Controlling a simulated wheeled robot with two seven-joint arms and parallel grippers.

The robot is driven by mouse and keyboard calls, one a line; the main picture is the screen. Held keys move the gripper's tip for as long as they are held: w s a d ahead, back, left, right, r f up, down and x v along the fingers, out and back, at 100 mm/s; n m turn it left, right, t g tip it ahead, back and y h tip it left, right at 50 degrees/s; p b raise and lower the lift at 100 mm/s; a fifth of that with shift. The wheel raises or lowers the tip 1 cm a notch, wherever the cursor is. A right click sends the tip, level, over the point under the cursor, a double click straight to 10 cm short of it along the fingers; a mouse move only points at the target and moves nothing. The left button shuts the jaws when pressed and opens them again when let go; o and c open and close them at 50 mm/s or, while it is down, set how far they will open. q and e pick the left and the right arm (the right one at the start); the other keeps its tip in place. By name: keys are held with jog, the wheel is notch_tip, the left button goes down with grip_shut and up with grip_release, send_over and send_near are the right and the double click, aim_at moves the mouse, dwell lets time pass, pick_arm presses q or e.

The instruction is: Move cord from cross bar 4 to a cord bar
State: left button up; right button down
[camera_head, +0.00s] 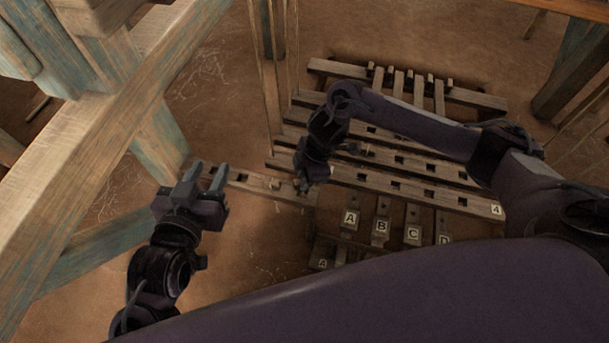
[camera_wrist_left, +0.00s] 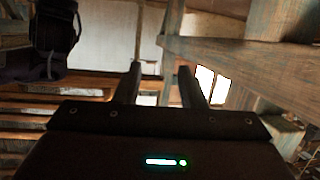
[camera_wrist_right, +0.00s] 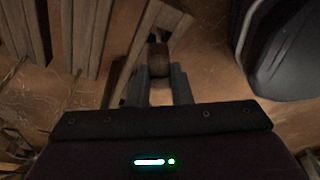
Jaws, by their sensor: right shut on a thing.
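Cross bar 4 (camera_head: 462,202) is the wooden bar with dark slots, marked 4 at its right end. My right gripper (camera_head: 304,186) points down near its left end, over the right end of a shorter slotted bar (camera_head: 245,180). In the right wrist view the right gripper (camera_wrist_right: 160,84) is shut on a small brown wooden piece (camera_wrist_right: 158,57), in front of a pale wooden bar end (camera_wrist_right: 165,18). I cannot make out a cord on it. My left gripper (camera_head: 207,174) is open and empty, left of the shorter bar; its parted fingers also show in the left wrist view (camera_wrist_left: 163,85).
Treadles lettered A (camera_head: 350,218), B (camera_head: 380,228), C (camera_head: 413,235) and D (camera_head: 444,240) lie below cross bar 4. More slotted bars lie behind. Thin upright slats (camera_head: 273,70) stand at the back. A heavy loom beam (camera_head: 95,130) fills the left. Bare earth floor lies between.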

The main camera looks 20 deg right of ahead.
jog(key=shift+f+b, duration=0.3)
jog(key=shift+f, duration=0.25)
jog(key=shift+f+b, duration=0.3)
jog(key=shift+f, duration=0.25)
jog(key=shift+f+b, duration=0.3)
jog(key=shift+f, duration=0.25)
pick_arm(q)
notch_tip(320, 180, up, 18)
jog(key=a+t+h, duration=0.1)
jog(key=t+h, duration=0.2)
jog(key=t, duration=0.5)
jog(key=shift+a+t+h+b, duration=0.2)
jog(key=shift+t+h+b, duration=0.1)
jog(key=shift+t, duration=0.1)
pick_arm(e)
jog(key=shift+f, duration=0.55)
pick_arm(q)
jog(key=shift+f, duration=0.1)
pick_arm(e)
jog(key=c, duration=1.2)
grip_release()
jog(key=shift+c, duration=0.2)
pick_arm(q)
jog(key=shift+w, duration=0.1)
pick_arm(e)
jog(key=shift+r, duration=0.15)
